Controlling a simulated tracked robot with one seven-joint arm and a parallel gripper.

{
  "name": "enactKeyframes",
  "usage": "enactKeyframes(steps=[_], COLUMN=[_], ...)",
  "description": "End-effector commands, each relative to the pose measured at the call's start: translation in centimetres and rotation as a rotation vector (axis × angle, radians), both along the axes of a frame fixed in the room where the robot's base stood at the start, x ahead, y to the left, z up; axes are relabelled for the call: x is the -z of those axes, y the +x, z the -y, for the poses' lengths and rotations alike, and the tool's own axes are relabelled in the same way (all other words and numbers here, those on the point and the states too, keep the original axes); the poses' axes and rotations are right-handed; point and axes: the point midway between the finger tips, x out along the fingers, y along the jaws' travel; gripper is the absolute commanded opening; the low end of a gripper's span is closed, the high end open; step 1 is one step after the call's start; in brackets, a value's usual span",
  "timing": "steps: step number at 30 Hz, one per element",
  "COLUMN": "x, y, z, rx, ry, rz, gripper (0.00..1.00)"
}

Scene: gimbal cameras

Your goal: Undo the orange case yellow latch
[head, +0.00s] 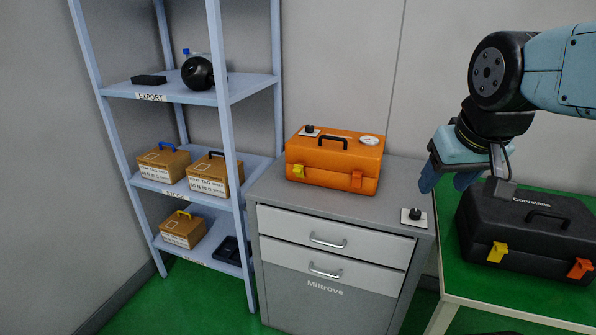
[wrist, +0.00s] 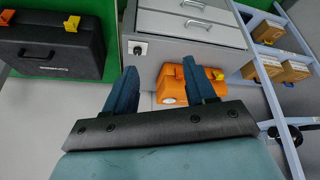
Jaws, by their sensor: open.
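The orange case (head: 335,162) stands shut on the grey drawer cabinet. Its yellow latch (head: 298,171) is on the left of its front face, and an orange latch (head: 356,179) is on the right. In the wrist view the orange case (wrist: 174,82) is partly hidden behind a finger of my gripper, and its yellow latch (wrist: 219,76) shows near the corner. My gripper (head: 444,184) is open and empty, in the air to the right of the case, above the gap between cabinet and green table. The fingers also show in the wrist view (wrist: 160,88).
A black case (head: 530,235) with yellow and orange latches sits on the green table at right. A black knob on a white plate (head: 413,216) is on the cabinet top (head: 385,190). A blue shelf (head: 215,97) with cardboard boxes stands left.

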Motion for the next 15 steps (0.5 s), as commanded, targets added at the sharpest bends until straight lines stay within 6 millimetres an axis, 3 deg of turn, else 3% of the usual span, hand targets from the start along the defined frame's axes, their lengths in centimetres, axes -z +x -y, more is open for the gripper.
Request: enactKeyframes(steps=[8, 15], x=[2.6, 4.5], y=[3.8, 8.2], z=[1.2, 2.1], rx=[-0.191, -0.389], ry=[-0.284, -0.576], rz=[-0.217, -0.393], gripper=[0.55, 0.55])
